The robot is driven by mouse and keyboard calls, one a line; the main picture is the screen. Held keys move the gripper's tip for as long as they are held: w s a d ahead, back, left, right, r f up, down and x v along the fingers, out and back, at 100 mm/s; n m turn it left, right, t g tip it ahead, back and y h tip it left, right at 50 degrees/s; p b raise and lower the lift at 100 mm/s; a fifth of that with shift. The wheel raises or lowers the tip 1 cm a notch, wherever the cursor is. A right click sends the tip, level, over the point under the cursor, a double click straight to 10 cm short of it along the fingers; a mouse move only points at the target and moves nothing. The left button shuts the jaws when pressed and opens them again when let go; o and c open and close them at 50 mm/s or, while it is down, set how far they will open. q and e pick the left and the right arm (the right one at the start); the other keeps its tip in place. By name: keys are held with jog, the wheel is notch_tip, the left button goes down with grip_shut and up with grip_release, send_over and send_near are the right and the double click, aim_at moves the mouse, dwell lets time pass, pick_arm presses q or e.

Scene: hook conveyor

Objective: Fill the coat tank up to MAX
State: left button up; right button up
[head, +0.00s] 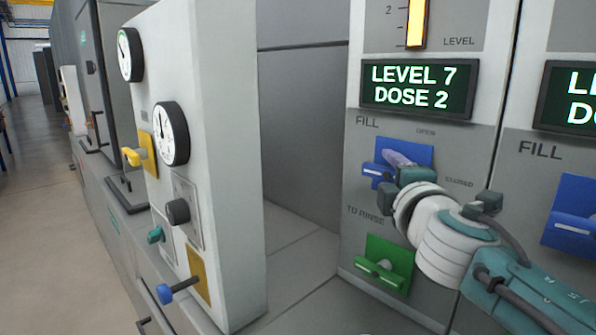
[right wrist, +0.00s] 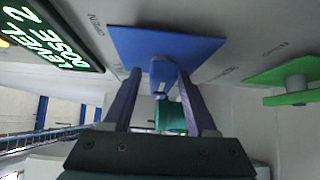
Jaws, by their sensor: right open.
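The blue FILL valve (head: 376,173) sits on the grey panel, with OPEN marked above it and CLOSED to its right. Its visible bar lies roughly level. The display (head: 420,88) above it reads LEVEL 7, DOSE 2. A yellow level gauge (head: 417,22) is cut off by the top edge. My right gripper (head: 398,162) is at this valve and hides part of it. In the right wrist view, the open fingers of my right gripper (right wrist: 160,78) stand on either side of the blue handle (right wrist: 163,72), with gaps visible. My left gripper is out of view.
A green TO RINSE valve (head: 384,264) is below the blue one. Another blue FILL valve (head: 570,213) and a cut-off display (head: 570,97) are at right. A pale post with gauges (head: 171,133) and coloured knobs stands left. An open recess separates post and panel.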

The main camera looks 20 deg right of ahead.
grip_shut()
dwell(0.3)
dwell(0.3)
jog(key=shift+r+p, duration=0.15)
jog(key=shift+p, duration=0.2)
jog(key=n+g+p, duration=0.1)
jog(key=p, duration=0.2)
jog(key=n+g+p, duration=0.1)
jog(key=p, duration=0.3)
jog(key=n+g+p, duration=0.1)
jog(key=p, duration=0.2)
jog(key=shift+r+y, duration=0.25)
jog(key=shift+y, duration=0.05)
jog(key=shift+f+n+g+p, duration=0.35)
jog(key=shift+n+g+p, duration=0.15)
jog(key=shift+g+p, duration=0.6)
